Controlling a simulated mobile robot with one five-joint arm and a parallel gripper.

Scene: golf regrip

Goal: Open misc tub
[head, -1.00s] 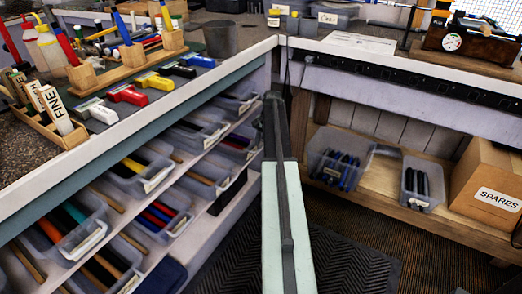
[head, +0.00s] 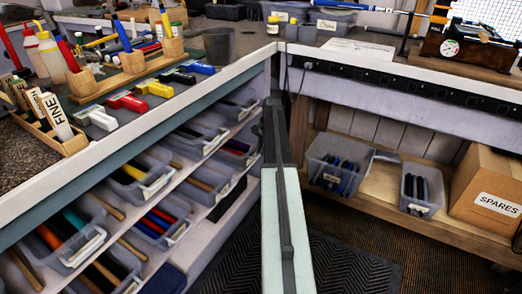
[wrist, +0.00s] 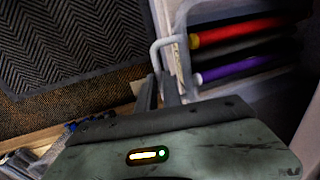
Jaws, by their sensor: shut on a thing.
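In the wrist view, a clear tub (wrist: 185,68) holds red-and-yellow and purple grips. A pale label and a light loop-shaped handle are on its near side. My gripper (wrist: 160,86) is at this handle (wrist: 155,60), its narrow jaws shut on it. The label's writing cannot be read. In the head view, a tub with purple and red contents (head: 236,150) is at the far end of the left shelving, beside my arm. My jaws cannot be made out there.
Several tubs of grips, such as one with a yellow grip (head: 136,183), line the left shelves under the counter. Two tubs, one with blue grips (head: 338,165), and a SPARES box (head: 488,190) stand on the right shelf. A black mat (head: 350,262) covers open floor.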

